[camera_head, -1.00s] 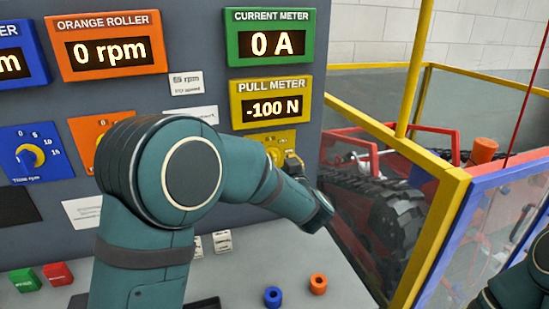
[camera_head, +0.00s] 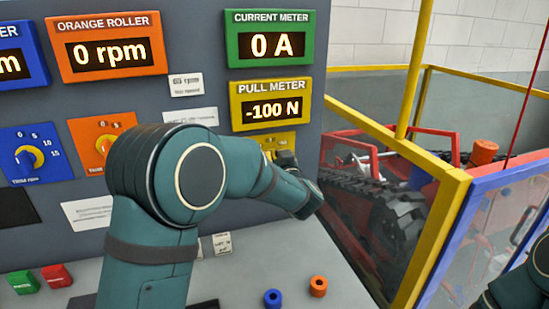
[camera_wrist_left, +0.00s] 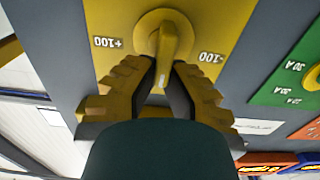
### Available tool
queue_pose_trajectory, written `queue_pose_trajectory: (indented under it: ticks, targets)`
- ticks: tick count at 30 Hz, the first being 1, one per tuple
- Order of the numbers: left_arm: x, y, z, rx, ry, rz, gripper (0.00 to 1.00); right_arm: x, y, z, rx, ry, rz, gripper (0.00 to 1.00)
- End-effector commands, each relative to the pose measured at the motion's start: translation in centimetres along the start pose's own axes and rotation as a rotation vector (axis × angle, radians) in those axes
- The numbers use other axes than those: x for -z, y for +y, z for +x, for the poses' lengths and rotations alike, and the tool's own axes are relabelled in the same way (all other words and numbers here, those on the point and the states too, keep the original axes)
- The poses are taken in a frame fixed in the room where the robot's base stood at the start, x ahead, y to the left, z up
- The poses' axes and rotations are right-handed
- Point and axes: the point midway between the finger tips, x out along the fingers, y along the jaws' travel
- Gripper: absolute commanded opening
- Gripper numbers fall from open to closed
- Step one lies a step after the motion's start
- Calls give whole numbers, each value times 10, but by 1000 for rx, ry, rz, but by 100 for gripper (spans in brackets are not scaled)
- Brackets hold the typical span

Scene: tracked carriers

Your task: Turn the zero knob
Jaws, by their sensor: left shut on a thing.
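The yellow zero knob (camera_wrist_left: 168,42) sits on its yellow panel (camera_wrist_left: 108,18) in the left wrist view, between an upside-down +100 mark and a -100 mark. Its bar handle runs down the picture, leaning slightly. My left gripper (camera_wrist_left: 164,76) is shut on this handle, one finger on each side. In the head view the yellow panel (camera_head: 282,138) is partly behind my left arm, and the knob is mostly hidden by my left gripper (camera_head: 284,157). The pull meter (camera_head: 271,103) above it reads -100 N. My right gripper is out of view.
Left of the yellow panel are an orange knob panel (camera_head: 88,129) and a blue one (camera_head: 35,155). A green current meter (camera_head: 270,38) reads 0 A. Orange and blue rings (camera_head: 273,298) lie on the grey desk. A yellow-framed barrier (camera_head: 433,235) stands at the right.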

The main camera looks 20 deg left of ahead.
Motion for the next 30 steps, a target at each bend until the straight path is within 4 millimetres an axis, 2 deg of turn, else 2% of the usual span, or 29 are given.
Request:
queue_pose_trajectory:
  ticks: [8, 13, 20, 30]
  targets:
    - [1, 0, 0, 1, 1, 10, 0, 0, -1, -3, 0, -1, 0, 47]
    - [3, 2, 0, 0, 1, 61, 0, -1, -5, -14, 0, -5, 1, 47]
    - [6, 5, 0, -1, 1, 212, 0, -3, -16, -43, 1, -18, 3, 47]
    - [4, 12, 0, 0, 3, 531, 0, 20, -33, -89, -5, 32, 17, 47]
